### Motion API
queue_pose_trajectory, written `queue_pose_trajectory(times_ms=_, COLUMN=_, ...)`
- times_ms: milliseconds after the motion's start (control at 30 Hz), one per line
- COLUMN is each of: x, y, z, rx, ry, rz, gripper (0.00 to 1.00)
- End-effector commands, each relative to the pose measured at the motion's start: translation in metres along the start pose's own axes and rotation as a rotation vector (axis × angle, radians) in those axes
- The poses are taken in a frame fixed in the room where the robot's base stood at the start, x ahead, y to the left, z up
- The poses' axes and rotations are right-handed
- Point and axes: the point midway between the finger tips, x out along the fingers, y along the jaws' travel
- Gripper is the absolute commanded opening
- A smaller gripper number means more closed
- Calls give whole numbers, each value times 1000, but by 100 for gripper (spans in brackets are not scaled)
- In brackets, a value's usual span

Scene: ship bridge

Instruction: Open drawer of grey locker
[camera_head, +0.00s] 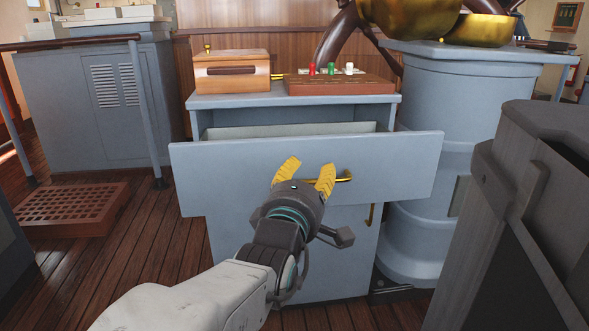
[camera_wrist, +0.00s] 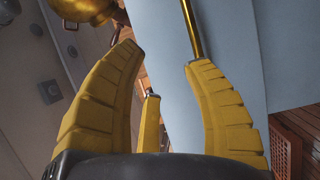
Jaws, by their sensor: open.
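The grey locker (camera_head: 345,255) stands in the middle of the head view. Its upper drawer (camera_head: 225,175) is pulled out, and the open space behind its front panel shows. A brass handle (camera_head: 344,177) is on the drawer front, partly hidden by my gripper (camera_head: 309,171). In the wrist view, the yellow fingers of my gripper (camera_wrist: 165,62) are spread apart. The brass handle bar (camera_wrist: 192,28) ends near the right fingertip; I cannot tell whether they touch. The grey panel (camera_wrist: 225,35) fills the upper right there. A second brass handle (camera_head: 370,214) is lower on the locker.
A wooden box (camera_head: 232,76) and a wooden board with coloured pegs (camera_head: 340,84) sit on the locker. A round grey pedestal (camera_head: 440,130) stands close at right. A dark cabinet (camera_head: 530,220) is at near right. Plank floor (camera_head: 120,250) is open at left.

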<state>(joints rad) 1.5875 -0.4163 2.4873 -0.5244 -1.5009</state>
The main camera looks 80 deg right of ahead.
Motion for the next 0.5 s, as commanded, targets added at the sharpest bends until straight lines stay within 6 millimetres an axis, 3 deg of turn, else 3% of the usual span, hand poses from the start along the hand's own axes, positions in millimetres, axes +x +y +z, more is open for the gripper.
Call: queue_pose_trajectory(times_ms=500, x=-25, y=-5, z=1, rx=0, ry=-1, rz=-3, gripper=45)
